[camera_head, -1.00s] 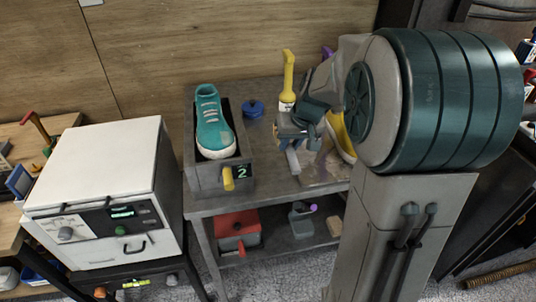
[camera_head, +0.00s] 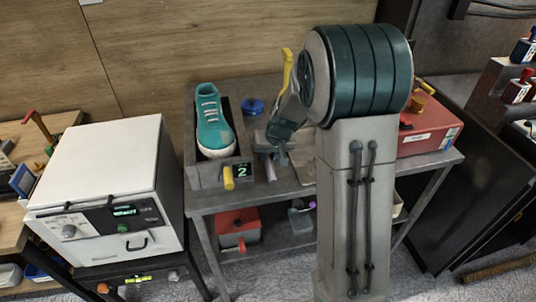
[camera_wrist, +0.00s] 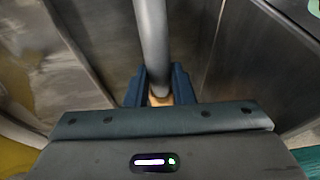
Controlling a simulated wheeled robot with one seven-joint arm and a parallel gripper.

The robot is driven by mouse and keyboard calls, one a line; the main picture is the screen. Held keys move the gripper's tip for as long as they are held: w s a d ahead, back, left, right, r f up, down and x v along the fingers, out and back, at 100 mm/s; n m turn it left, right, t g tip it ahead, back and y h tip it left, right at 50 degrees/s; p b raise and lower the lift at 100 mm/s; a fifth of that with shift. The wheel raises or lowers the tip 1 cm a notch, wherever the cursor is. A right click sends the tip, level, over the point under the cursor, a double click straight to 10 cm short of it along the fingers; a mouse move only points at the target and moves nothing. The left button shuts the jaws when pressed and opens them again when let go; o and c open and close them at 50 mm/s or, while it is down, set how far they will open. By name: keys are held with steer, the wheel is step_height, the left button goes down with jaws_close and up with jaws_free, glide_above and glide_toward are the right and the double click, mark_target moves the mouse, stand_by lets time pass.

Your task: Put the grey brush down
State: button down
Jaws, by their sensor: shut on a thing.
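The grey brush shows in the wrist view as a grey rod-like handle (camera_wrist: 152,40) between the blue jaws of my gripper (camera_wrist: 160,88). A light tan patch shows at the jaws. In the head view my gripper (camera_head: 276,147) is low over the grey table (camera_head: 213,203), just right of the grey shoe tray, shut on the brush (camera_head: 269,168). I cannot tell whether the brush touches the table. Its bristles are not clearly visible.
A teal sneaker (camera_head: 213,125) sits in the grey tray (camera_head: 205,177) with a yellow knob (camera_head: 228,178). A blue lidded pot (camera_head: 253,107) stands behind. A yellow-handled item (camera_head: 287,68) is partly hidden by my arm. A red box (camera_head: 430,140) is at the table's right.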

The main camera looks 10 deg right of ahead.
steer(key=shift+f, duration=0.1)
steer(key=c, duration=1.3)
jaws_free()
steer(key=shift+o, duration=0.2)
steer(key=v, duration=1.2)
steer(key=s+a+h, duration=0.1)
steer(key=s, duration=2.2)
steer(key=shift+a+g+h, duration=0.3)
steer(key=shift+g+h, duration=0.1)
